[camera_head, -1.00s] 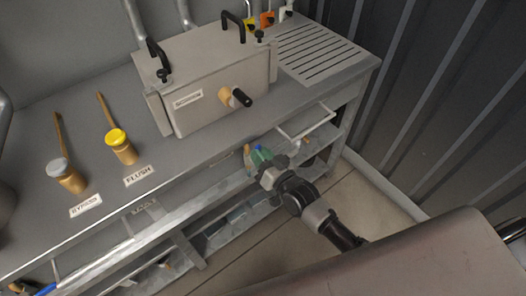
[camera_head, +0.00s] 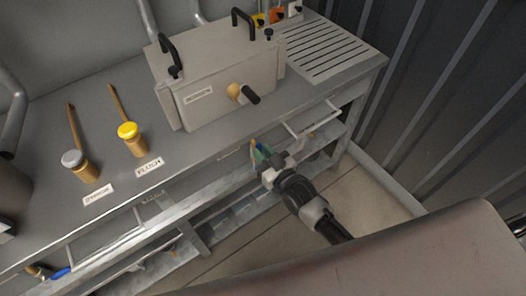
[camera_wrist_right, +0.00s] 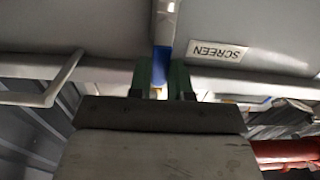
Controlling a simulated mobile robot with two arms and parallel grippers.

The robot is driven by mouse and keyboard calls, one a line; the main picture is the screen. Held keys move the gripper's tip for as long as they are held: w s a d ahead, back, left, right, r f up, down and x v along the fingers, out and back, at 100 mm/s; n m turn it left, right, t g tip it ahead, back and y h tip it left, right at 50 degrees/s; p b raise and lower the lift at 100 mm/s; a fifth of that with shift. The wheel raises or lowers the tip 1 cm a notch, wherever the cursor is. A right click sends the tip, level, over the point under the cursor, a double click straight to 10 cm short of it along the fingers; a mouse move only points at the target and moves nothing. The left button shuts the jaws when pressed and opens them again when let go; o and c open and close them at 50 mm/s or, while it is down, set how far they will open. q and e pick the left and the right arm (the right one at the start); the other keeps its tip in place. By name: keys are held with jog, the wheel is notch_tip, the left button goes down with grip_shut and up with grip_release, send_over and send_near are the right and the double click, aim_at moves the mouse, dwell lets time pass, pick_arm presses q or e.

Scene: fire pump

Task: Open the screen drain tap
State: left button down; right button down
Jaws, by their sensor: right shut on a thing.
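The screen drain tap's blue lever (camera_wrist_right: 164,57) shows in the right wrist view, beside an upside-down label reading SCREEN (camera_wrist_right: 217,51). My right gripper (camera_wrist_right: 166,80) has its green fingers shut on the blue lever. In the head view, my right gripper (camera_head: 263,157) is at the bench's front edge, below the grey box. The lever is mostly hidden there by the fingers. The tap's body is hidden, so I cannot tell how far the lever is turned. My left gripper is not in view.
The grey lidded box (camera_head: 225,90) stands on the bench above my gripper. A wire handle (camera_head: 312,120) sticks out to the right of the gripper. Another blue-handled tap (camera_head: 60,272) is at lower left.

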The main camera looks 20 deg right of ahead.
jog(key=c, duration=1)
grip_release()
jog(key=shift+c, duration=0.2)
jog(key=v, duration=1)
jog(key=shift+s, duration=0.4)
jog(key=shift+d, duration=0.15)
jog(key=s+d+f+g+h+p, duration=0.1)
jog(key=s+d+f+g, duration=0.2)
jog(key=f, duration=0.5)
jog(key=s+d+f+m+g+h+p, duration=0.15)
jog(key=s+f, duration=0.25)
jog(key=f, duration=0.4)
jog(key=s+d+f+g+h, duration=0.15)
jog(key=s+f+g, duration=0.25)
jog(key=f, duration=0.4)
jog(key=s+f+g+h, duration=0.1)
jog(key=s+f+g, duration=0.2)
jog(key=s, duration=0.7)
jog(key=s+d+f+g+h+p, duration=0.1)
jog(key=s+f+g, duration=0.3)
jog(key=s+f, duration=0.3)
jog(key=s, duration=0.4)
jog(key=shift+s+f, duration=0.25)
jog(key=shift+f, duration=0.1)
